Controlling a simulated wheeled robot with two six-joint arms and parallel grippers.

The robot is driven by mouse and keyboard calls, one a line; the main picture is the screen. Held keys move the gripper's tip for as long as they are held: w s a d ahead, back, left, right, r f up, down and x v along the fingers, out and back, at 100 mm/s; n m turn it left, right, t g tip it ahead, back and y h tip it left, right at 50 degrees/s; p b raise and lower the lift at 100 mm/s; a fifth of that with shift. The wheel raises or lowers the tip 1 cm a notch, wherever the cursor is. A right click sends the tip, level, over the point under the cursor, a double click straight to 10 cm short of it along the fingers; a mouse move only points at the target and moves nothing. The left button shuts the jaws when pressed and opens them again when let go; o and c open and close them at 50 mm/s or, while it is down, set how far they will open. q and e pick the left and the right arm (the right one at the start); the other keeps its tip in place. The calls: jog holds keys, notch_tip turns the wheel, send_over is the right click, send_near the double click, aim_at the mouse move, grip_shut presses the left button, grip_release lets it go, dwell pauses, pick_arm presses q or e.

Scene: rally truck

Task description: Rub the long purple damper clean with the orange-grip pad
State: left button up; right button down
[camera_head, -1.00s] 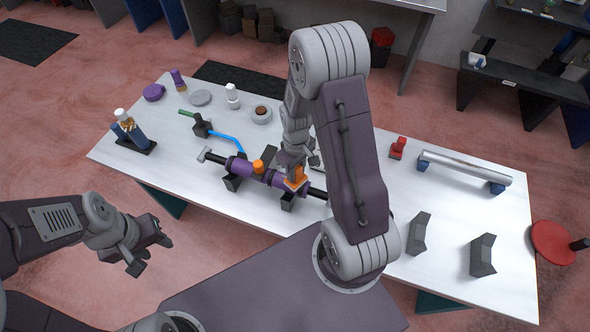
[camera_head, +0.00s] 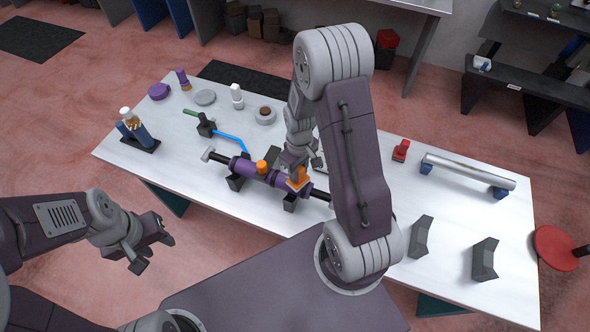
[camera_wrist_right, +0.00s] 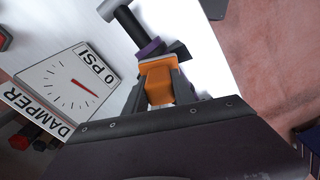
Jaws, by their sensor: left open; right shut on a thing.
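The long purple damper (camera_head: 238,165) lies across dark V-blocks on the white table, with an orange knob (camera_head: 262,167) on its top. Its end also shows in the right wrist view (camera_wrist_right: 150,49). My right gripper (camera_head: 297,173) is shut on the orange-grip pad (camera_head: 299,181), at the right part of the damper's purple body. The pad's orange grip fills the jaws in the right wrist view (camera_wrist_right: 158,82). Whether the pad's face touches the damper is hidden. My left gripper (camera_head: 155,249) is open and empty, off the table's front left edge.
A gauge plate marked DAMPER (camera_wrist_right: 72,82) lies near the right gripper. A blue hooked tool (camera_head: 230,140), bottles in a dark stand (camera_head: 140,138) and small containers (camera_head: 205,97) are at left. A silver tube (camera_head: 468,170) and dark blocks (camera_head: 485,259) are at right.

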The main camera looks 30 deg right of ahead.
jog(key=shift+s+f, duration=0.15)
jog(key=shift+s, duration=0.15)
jog(key=shift+w, duration=0.1)
jog(key=shift+w+a, duration=0.2)
jog(key=shift+w, duration=0.15)
jog(key=shift+w+a, duration=0.25)
jog(key=shift+w, duration=0.2)
jog(key=shift+s, duration=0.1)
jog(key=shift+s+d, duration=0.3)
jog(key=shift+s, duration=0.05)
jog(key=shift+s+d, duration=0.2)
jog(key=shift+s, duration=0.3)
jog(key=shift+w, duration=0.1)
